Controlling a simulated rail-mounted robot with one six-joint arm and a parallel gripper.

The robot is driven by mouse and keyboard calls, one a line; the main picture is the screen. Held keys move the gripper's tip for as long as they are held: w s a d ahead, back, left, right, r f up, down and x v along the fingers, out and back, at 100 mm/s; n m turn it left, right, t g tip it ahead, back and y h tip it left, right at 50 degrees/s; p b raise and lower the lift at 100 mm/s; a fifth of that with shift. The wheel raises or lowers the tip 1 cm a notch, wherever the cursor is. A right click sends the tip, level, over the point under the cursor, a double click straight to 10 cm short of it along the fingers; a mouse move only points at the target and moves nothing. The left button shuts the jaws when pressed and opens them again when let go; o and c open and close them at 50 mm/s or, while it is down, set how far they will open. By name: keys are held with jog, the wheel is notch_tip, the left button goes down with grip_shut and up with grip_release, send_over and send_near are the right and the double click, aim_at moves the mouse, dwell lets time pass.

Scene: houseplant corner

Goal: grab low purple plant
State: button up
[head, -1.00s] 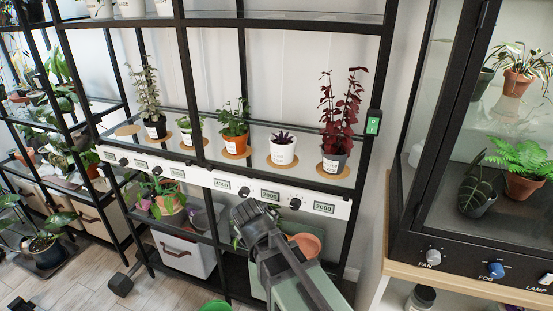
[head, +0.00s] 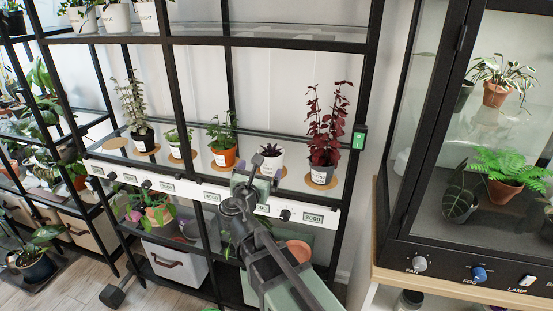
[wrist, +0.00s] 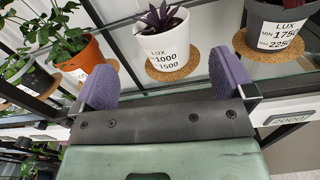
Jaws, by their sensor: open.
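The low purple plant (head: 270,150) grows in a white pot (head: 268,164) on the middle shelf, between an orange pot and a dark red plant. In the wrist view the purple leaves (wrist: 159,17) rise from the white pot (wrist: 163,48), labelled LUX 1000 1500, which stands on a cork disc (wrist: 173,68). My gripper (head: 265,168) is open and empty in front of this pot. In the wrist view its purple-padded fingers (wrist: 165,82) point toward the pot, one on each side of the view, with the pot beyond them and not held.
The orange pot (wrist: 80,60) stands to the left, and the tall red plant's dark pot (wrist: 277,27) to the right. A white rail with dials (head: 212,196) runs along the shelf front. Black uprights (head: 348,130) frame the shelf. A glass cabinet (head: 480,150) stands at the right.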

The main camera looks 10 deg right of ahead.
aim_at(267, 159)
jog(key=x, duration=0.4)
jog(key=shift+w+d+f, duration=0.1)
jog(key=shift+w+d, duration=0.05)
jog(key=shift+w, duration=0.25)
jog(key=x, duration=0.6)
jog(key=shift+s+d+f, duration=0.1)
jog(key=shift+f, duration=0.1)
jog(key=c, duration=0.9)
jog(key=shift+r, duration=0.1)
